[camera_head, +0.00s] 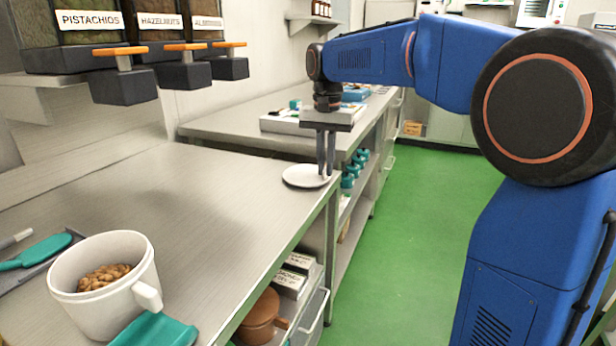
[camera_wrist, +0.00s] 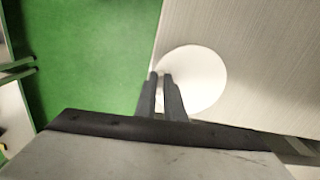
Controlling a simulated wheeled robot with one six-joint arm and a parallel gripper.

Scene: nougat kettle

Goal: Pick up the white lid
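The white lid (camera_head: 300,177) is a flat round disc at the far right corner of the near steel counter. It also shows in the wrist view (camera_wrist: 201,80), close to the counter edge above the green floor. My gripper (camera_head: 325,174) points down at the lid's right side, its fingers slightly apart with a narrow gap. In the wrist view my gripper (camera_wrist: 161,75) has its fingertips at the lid's left edge, one finger overlapping the lid and the other by its rim. I cannot tell whether the fingertips touch the lid.
A white pot (camera_head: 118,310) with nuts stands at the near left, beside a teal scoop (camera_head: 45,252). Nut dispensers (camera_head: 120,75) hang over the counter's left. A second counter (camera_head: 225,127) lies beyond. The counter's middle is clear.

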